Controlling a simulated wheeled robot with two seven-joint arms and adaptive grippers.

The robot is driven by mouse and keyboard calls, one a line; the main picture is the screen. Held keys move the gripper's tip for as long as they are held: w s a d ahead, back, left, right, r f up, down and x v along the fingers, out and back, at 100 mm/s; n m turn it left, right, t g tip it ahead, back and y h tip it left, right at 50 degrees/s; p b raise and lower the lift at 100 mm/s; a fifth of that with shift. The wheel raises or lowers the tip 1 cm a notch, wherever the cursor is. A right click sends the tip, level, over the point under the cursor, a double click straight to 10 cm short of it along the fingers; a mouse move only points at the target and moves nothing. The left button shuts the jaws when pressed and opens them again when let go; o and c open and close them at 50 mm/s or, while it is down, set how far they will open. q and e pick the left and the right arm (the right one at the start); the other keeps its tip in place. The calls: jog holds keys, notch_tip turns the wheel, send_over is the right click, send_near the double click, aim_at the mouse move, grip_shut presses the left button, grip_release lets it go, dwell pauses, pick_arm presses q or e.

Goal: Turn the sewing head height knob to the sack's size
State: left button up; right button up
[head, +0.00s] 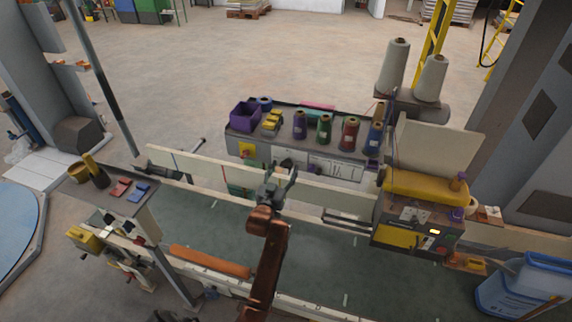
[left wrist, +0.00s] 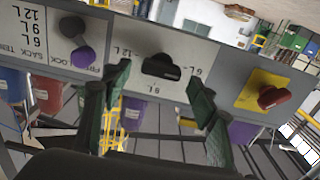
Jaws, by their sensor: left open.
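The grey control bench (head: 232,140) stands across the conveyor in the head view. In the upside-down left wrist view, its panel carries a black knob (left wrist: 160,67) in the middle, with litre marks such as 12 L, 6 L and 9 L around it. I cannot read a height label there. A purple and grey knob (left wrist: 80,47) is to the left, and a red knob (left wrist: 272,97) on a yellow plate to the right. My left gripper (head: 282,180) is open in front of the bench. Its fingertips (left wrist: 160,84) straddle the black knob's position, without visible contact. My right gripper is not in view.
Coloured thread spools (head: 324,130) and a purple bin (head: 243,116) stand on the bench. Pale guide boards (head: 190,165) run along the green conveyor (head: 310,245) below my arm. A machine with a yellow cover (head: 425,187) stands to the right.

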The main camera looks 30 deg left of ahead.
aim_at(285, 166)
pick_arm(q)
jog(key=shift+x, duration=1.55)
jog(key=shift+c, duration=0.3)
jog(key=c, duration=1.1)
